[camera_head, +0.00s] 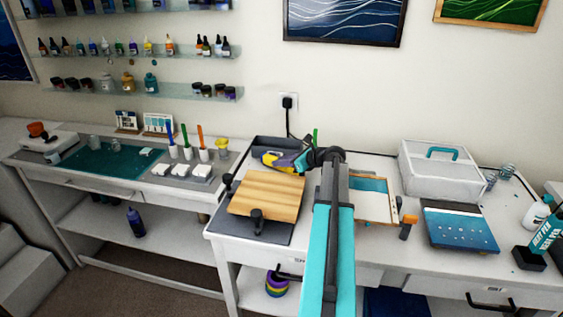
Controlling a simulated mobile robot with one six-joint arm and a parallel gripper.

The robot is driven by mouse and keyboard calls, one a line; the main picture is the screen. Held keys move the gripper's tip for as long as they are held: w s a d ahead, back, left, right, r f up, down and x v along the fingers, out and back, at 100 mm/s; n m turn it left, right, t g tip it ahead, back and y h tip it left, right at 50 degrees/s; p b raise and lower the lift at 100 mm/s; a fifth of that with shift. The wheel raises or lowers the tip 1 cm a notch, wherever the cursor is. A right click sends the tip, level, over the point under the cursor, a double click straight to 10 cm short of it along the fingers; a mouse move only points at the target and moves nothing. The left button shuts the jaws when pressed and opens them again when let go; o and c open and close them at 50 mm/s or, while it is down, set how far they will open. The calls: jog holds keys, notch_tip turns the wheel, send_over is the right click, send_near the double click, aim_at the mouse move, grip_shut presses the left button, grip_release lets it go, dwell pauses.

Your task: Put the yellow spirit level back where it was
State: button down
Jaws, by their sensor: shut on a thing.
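A small yellow thing, which looks like the spirit level (269,158), shows at the back of the left bench, over the dark tray (260,141). My gripper (288,160) is at its right end and is shut on it. My arm comes up from the bottom of the picture and hides part of the bench. The view is too small to tell whether the level touches the tray.
A wooden board (267,194) lies in front on a dark mat, with black clamps beside it. To the right are a wooden frame (391,204), a white box (435,172) with a teal handle and a blue panel (459,228). A black cable hangs behind.

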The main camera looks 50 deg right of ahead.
jog(key=shift+f, duration=0.3)
jog(key=c, duration=1.5)
grip_release()
jog(key=shift+o, duration=0.2)
jog(key=shift+r, duration=0.1)
